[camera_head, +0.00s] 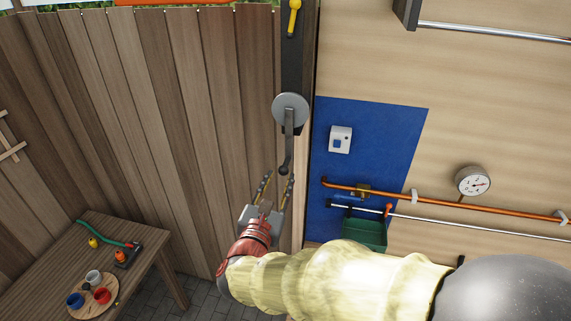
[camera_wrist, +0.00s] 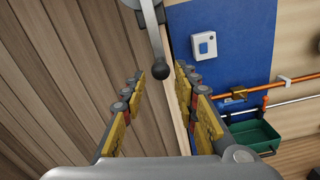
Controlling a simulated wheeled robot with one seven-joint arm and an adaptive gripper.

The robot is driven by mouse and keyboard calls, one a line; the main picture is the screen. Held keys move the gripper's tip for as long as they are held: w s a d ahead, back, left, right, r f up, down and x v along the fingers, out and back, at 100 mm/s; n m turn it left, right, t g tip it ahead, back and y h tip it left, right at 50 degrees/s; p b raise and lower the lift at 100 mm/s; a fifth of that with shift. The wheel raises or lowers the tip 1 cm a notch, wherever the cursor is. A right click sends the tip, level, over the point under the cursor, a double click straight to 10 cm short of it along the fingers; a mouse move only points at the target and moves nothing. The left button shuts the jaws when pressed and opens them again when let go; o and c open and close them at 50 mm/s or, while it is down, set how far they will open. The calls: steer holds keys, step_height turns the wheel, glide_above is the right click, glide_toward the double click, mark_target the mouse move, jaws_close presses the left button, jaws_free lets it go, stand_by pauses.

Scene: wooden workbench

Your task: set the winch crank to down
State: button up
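The winch crank (camera_head: 289,135) is a grey arm on a round grey disc (camera_head: 291,110), mounted on a dark vertical post. The arm hangs downward from the disc and ends in a dark knob (camera_head: 284,169). In the wrist view the dark knob (camera_wrist: 161,71) shows beyond the fingers, between their tips in the picture. My gripper (camera_head: 276,180) is just below the knob with its fingers pointing up at it. The fingers are open (camera_wrist: 158,80) and nothing is held. I cannot tell whether a fingertip touches the knob.
A yellow handle (camera_head: 294,18) is higher on the post. Right of it are a blue panel (camera_head: 385,140) with a switch box (camera_head: 340,139), a copper pipe (camera_head: 440,203), a gauge (camera_head: 472,182) and a green bin (camera_head: 364,234). A wooden table (camera_head: 150,258) stands lower left.

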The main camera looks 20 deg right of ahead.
mark_target(284, 170)
steer(key=p+x, duration=0.1)
steer(key=x, duration=0.6)
steer(key=shift+w+d, duration=0.2)
steer(key=shift+w, duration=0.05)
steer(key=c, duration=0.4)
steer(key=c, duration=0.3)
jaws_close()
